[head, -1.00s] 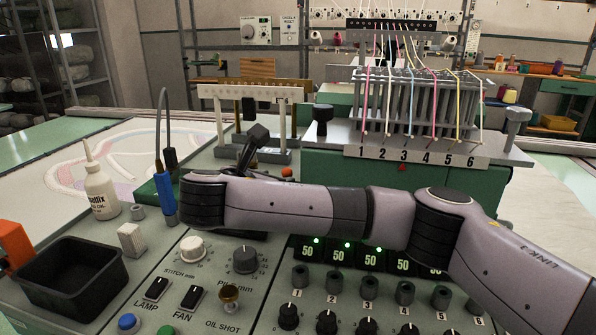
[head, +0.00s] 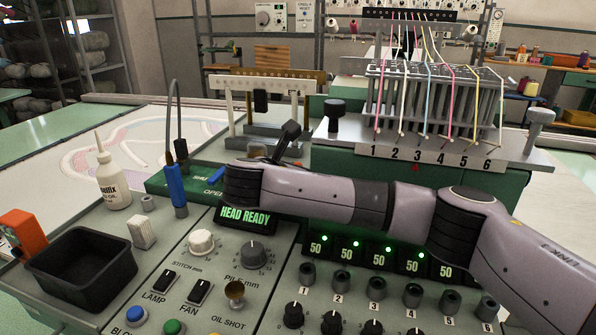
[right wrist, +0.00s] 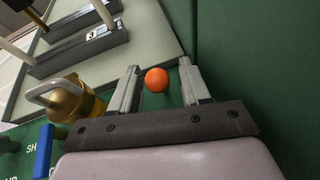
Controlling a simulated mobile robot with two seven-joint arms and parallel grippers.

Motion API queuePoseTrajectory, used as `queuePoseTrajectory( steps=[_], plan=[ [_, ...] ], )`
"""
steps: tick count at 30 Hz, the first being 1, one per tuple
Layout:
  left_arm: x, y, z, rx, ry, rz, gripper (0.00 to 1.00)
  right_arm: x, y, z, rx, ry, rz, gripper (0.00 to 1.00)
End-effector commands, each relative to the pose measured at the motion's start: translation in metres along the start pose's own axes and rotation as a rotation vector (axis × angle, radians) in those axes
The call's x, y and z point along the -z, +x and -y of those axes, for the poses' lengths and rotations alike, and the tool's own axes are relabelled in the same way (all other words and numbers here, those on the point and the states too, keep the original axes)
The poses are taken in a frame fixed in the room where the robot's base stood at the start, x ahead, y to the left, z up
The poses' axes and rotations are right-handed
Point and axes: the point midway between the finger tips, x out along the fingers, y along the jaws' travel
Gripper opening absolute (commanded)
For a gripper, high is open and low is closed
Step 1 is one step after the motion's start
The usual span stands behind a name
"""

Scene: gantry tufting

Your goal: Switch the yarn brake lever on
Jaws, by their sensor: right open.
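A round orange knob (right wrist: 156,80), which looks like the yarn brake lever's end, shows in the right wrist view. It lies between the fingers of my right gripper (right wrist: 160,72), which are apart, with a gap on each side. I cannot tell how deep it sits between them. The lever's shaft is hidden, so its position cannot be read. My left gripper is not in view.
In the right wrist view a brass padlock-like piece (right wrist: 75,97) and a blue part (right wrist: 43,150) are left of the fingers; a green wall (right wrist: 245,60) rises on the right. A peg rack (head: 262,83), lit display (head: 245,216) and black tray (head: 80,268) surround my arm in the head view.

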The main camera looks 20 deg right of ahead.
Motion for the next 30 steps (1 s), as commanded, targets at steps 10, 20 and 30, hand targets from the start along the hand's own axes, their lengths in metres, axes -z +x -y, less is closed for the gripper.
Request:
queuePoseTrajectory(
  steps=[10,20,30],
  plan=[
    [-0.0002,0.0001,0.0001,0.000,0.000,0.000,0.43,0.0002,-0.0001,0.0002,0.001,0.000,0.000,0.00],
    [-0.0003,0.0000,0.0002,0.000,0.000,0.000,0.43,0.0045,-0.0033,0.0013,-0.011,0.010,0.091,0.00],
    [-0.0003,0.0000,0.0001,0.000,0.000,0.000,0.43,0.0044,-0.0049,0.0012,-0.017,0.019,0.124,0.00]
  ],
)
